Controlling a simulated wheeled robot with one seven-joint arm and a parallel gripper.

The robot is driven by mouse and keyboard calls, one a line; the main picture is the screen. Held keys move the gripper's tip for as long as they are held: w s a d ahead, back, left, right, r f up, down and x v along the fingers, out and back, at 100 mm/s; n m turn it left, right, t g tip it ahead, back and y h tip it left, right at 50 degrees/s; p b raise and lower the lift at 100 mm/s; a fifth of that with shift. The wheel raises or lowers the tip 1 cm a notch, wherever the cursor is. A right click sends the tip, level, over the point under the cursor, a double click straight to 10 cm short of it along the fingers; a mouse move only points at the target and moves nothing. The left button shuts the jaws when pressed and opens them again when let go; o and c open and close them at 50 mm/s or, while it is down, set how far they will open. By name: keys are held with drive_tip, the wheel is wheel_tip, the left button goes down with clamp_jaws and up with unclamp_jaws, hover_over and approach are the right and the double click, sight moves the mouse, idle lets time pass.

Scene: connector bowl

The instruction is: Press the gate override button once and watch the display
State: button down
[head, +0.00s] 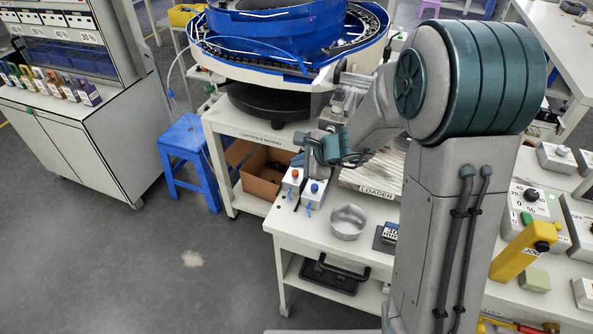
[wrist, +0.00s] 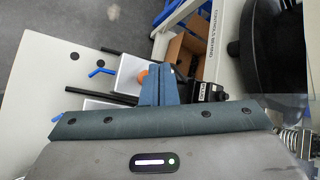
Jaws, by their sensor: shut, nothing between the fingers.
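Two small white boxes stand side by side on the white table (head: 285,228) below the feeder bowl. One has an orange button (head: 295,173), the other a blue button (head: 314,188). I cannot read which one is the gate override. My gripper (head: 299,158) is shut and empty, just above and behind the orange button. In the wrist view its fingers (wrist: 168,68) stand beside the orange button (wrist: 142,76) and partly overlap it; contact cannot be told. A small dark device (head: 386,236) lies at the table's right; whether it is the display is unclear.
A metal bowl (head: 348,221) stands on the table close to the boxes. The blue feeder bowl (head: 283,35) rises behind. A cardboard box (head: 263,172) sits on a lower shelf, and a blue stool (head: 188,150) stands left. Floor at front left is clear.

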wheel_tip(320, 180, up, 5)
drive_tip(key=p, duration=0.3)
drive_tip(key=shift+p, duration=0.3)
idle(0.5)
drive_tip(key=s+d+r+n+g+h, duration=0.1)
drive_tip(key=s+d+r+n, duration=0.15)
drive_tip(key=s+n, duration=0.3)
drive_tip(key=s+d+r+n+g, duration=0.1)
drive_tip(key=s+r+n, duration=0.3)
drive_tip(key=s, duration=0.3)
drive_tip(key=s+d+r+n+h, duration=0.2)
drive_tip(key=s+d+n+h, duration=0.4)
drive_tip(key=s+d, duration=0.5)
drive_tip(key=shift+s+d+r+n+g, duration=0.2)
drive_tip(key=shift+s+d+n+g, duration=0.1)
drive_tip(key=shift+s+n+g, duration=0.25)
drive_tip(key=shift+s+d, duration=0.1)
drive_tip(key=shift+d, duration=0.05)
